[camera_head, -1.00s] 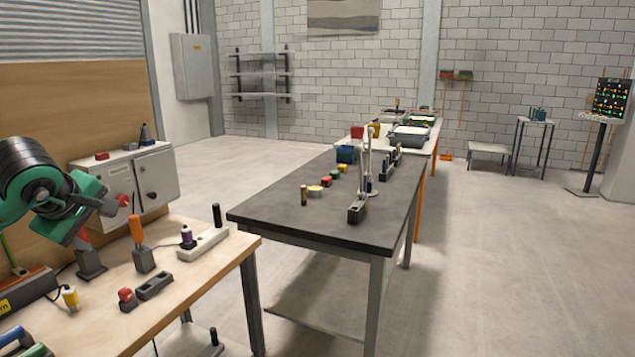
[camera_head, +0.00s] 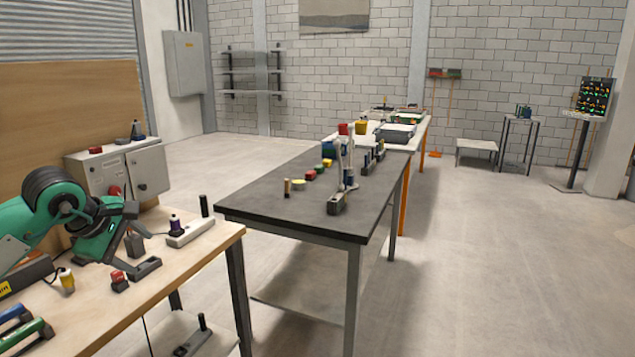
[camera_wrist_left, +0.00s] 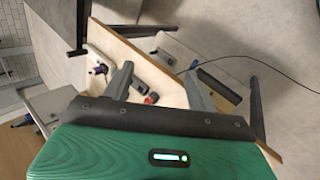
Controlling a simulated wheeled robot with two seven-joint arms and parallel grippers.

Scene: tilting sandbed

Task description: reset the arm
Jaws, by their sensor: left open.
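My left gripper (camera_head: 124,233) is open above the wooden workbench (camera_head: 195,258), its green arm coming in from the left. In the left wrist view its two grey fingers (camera_wrist_left: 158,88) are spread wide with nothing held between them. Beyond the fingers a small red-topped block (camera_wrist_left: 151,98) lies on the bench; it also shows in the head view (camera_head: 119,280). In the head view the gripper hides part of the bench's back and the grey cabinet's lower front. My right gripper is not in view.
Near the gripper are a dark slotted block (camera_head: 145,268), a white strip with a purple-topped piece (camera_head: 190,232) and a yellow-white piece (camera_head: 67,280). The grey cabinet (camera_head: 150,172) stands behind. A dark table (camera_head: 270,208) is to the right, with open floor beyond.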

